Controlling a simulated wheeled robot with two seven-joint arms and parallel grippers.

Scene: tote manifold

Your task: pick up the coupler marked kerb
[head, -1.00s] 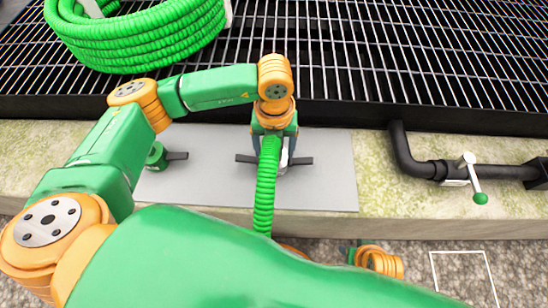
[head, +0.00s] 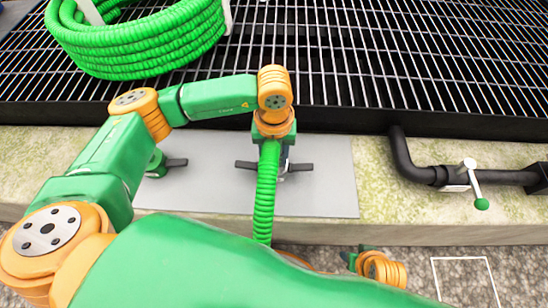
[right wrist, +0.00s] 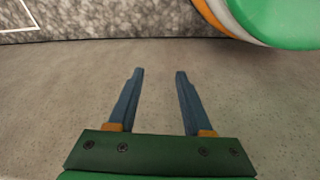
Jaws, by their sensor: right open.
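A coupler with black side lugs (head: 301,167) stands on the grey plate (head: 325,190) in the head view, a ribbed green hose (head: 266,195) in front of it. I cannot read any mark on it. My left gripper (head: 274,150) is over this coupler; its fingers are mostly hidden, so I cannot tell whether they grip it. A second green fitting with a black lug (head: 157,163) stands to the left, partly behind my left arm. My right gripper (right wrist: 159,75) is open and empty over bare grey ground in the right wrist view.
A coiled green hose (head: 140,45) lies on the black grating (head: 400,60) behind the ledge. A black pipe (head: 412,165) with a green-knobbed valve lever (head: 475,185) runs along the ledge at right. A white outline (head: 465,260) marks the gravel in front.

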